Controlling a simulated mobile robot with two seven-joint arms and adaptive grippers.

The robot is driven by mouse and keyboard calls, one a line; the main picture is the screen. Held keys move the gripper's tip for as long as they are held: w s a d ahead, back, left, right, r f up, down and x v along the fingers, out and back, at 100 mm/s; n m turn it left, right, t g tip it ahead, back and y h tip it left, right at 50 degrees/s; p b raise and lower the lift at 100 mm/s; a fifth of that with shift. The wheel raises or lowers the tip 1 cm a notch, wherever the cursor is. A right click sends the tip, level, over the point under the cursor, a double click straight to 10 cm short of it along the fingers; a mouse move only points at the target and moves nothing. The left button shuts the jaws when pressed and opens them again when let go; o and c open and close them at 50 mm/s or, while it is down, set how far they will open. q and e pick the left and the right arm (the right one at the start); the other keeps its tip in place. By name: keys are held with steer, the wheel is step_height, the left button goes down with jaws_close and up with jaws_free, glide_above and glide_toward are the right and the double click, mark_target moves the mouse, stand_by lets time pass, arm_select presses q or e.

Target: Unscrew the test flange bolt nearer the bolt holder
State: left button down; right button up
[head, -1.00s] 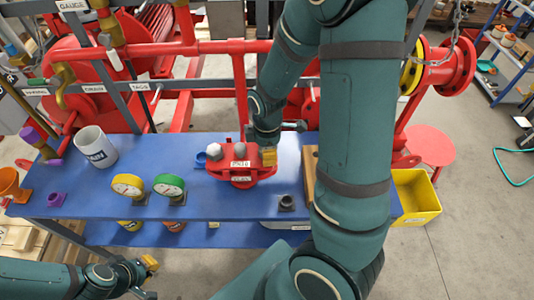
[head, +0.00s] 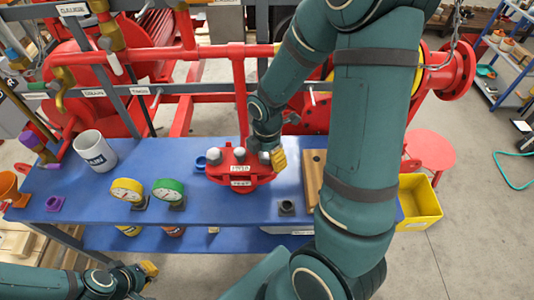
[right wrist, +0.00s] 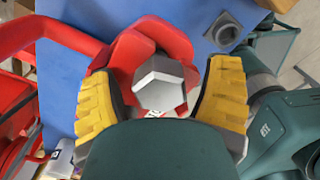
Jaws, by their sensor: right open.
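The red test flange (head: 240,183) stands on the blue bench with grey bolts on top: a left bolt (head: 213,154), a middle bolt (head: 239,151) and a right bolt (head: 265,157). The right bolt is nearest the wooden block (head: 313,172), which looks like the bolt holder. My right gripper (head: 279,158) is at the right bolt. In the right wrist view its yellow fingers (right wrist: 163,98) are open on either side of a hexagonal bolt head (right wrist: 160,82), with gaps visible. My left gripper (head: 149,269) is low at the left, apart from the flange; its fingers are unclear.
A dark square fitting (head: 287,207) lies at the front. Red pipes (head: 210,48) run behind. A yellow bin (head: 419,203) is at the right.

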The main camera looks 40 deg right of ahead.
step_height(320, 180, up, 12)
stand_by(0.6)
steer(key=shift+o, duration=0.5)
step_height(320, 180, down, 12)
steer(key=m+b, duration=0.1)
steer(key=m, duration=0.3)
steer(key=m+b, duration=0.2)
steer(key=m, duration=0.3)
steer(key=m+b, duration=0.2)
steer(key=m, duration=0.2)
steer(key=shift+s+r+m, duration=0.15)
steer(key=shift+r+m, duration=0.1)
steer(key=shift+m, duration=0.05)
